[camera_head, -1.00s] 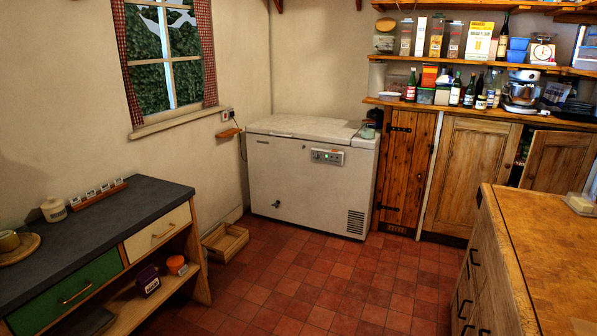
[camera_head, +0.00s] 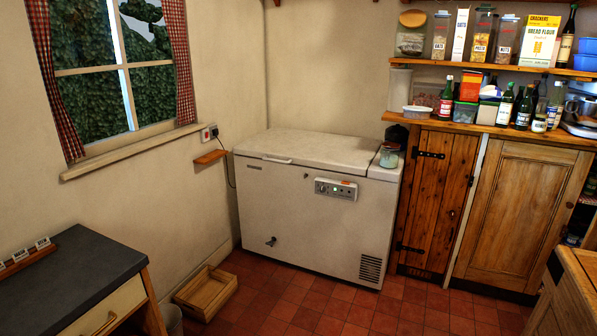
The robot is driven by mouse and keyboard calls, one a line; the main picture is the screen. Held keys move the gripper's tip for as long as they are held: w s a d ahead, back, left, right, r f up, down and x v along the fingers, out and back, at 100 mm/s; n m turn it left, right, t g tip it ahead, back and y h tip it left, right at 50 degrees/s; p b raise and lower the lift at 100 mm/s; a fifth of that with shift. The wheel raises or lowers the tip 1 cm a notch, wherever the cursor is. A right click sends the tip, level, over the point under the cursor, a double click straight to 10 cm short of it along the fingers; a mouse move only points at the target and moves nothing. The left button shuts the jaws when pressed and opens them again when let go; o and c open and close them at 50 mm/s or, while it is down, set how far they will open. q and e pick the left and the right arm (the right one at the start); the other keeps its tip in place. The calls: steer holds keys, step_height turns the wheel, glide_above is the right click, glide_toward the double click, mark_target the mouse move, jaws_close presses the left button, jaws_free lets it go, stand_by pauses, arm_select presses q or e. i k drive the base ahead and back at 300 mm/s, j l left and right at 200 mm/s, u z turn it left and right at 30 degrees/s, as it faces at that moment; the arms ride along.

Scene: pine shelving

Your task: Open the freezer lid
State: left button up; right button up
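The white chest freezer (camera_head: 300,222) stands in the far corner against the back wall. Its lid (camera_head: 312,150) is shut, with a small handle (camera_head: 277,160) on the front edge toward the left. A control panel (camera_head: 336,189) with a green light is on the upper front. A glass jar (camera_head: 389,158) stands on the narrow right part of the freezer top, beside the lid. Neither of my grippers shows in the head view.
A wooden crate (camera_head: 206,292) lies on the floor left of the freezer. A dark-topped cabinet (camera_head: 75,284) is at lower left, and a wood-topped counter (camera_head: 583,270) at lower right. Red tiled floor (camera_head: 320,312) is clear between them. A small wall shelf (camera_head: 210,157) is left of the freezer.

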mark_target(353, 155)
steer(key=i, duration=1.8)
